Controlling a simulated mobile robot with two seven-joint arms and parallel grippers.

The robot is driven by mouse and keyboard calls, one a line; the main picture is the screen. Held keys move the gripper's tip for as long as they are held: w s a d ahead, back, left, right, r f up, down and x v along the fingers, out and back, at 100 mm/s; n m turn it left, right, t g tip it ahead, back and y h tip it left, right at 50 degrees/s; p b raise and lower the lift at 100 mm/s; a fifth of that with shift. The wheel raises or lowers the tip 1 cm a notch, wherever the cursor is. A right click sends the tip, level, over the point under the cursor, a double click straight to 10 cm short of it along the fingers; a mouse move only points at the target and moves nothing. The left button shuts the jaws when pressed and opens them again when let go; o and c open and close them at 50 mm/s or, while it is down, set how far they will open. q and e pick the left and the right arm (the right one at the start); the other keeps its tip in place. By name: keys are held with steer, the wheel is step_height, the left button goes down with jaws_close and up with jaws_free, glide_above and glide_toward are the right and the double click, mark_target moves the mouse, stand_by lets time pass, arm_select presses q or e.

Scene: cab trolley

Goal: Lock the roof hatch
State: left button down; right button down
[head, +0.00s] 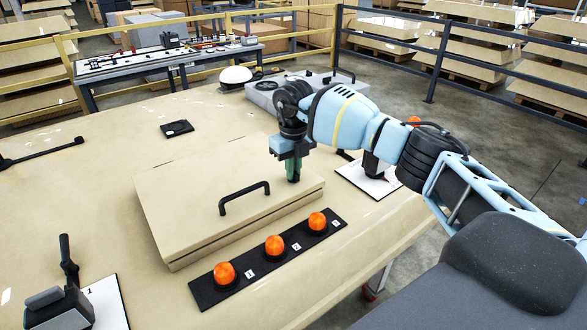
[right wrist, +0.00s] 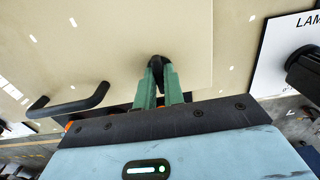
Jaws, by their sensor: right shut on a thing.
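The roof hatch (head: 185,193) is a beige raised panel in the middle of the roof, with a dark seam along its front side. A black bar handle (head: 245,198) stands on its lid; the handle also shows in the right wrist view (right wrist: 68,104). My right gripper (head: 293,177) points down over the hatch's right part. In the right wrist view its green fingers (right wrist: 160,80) are shut on a small black part (right wrist: 156,61) on the beige surface. Most of that part is hidden, so its full shape and turn cannot be told. My left gripper is out of view.
A black strip with three orange lamps (head: 274,245) lies in front of the hatch. A lever unit (head: 62,305) stands at the lower left. A white plate (head: 360,182) with a black device is to the right. A small black plate (head: 176,128) lies behind; roof around it is clear.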

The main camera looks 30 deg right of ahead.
steer(key=c, duration=1.5)
jaws_free()
steer(key=shift+r, duration=3.9)
steer(key=shift+f, duration=0.1)
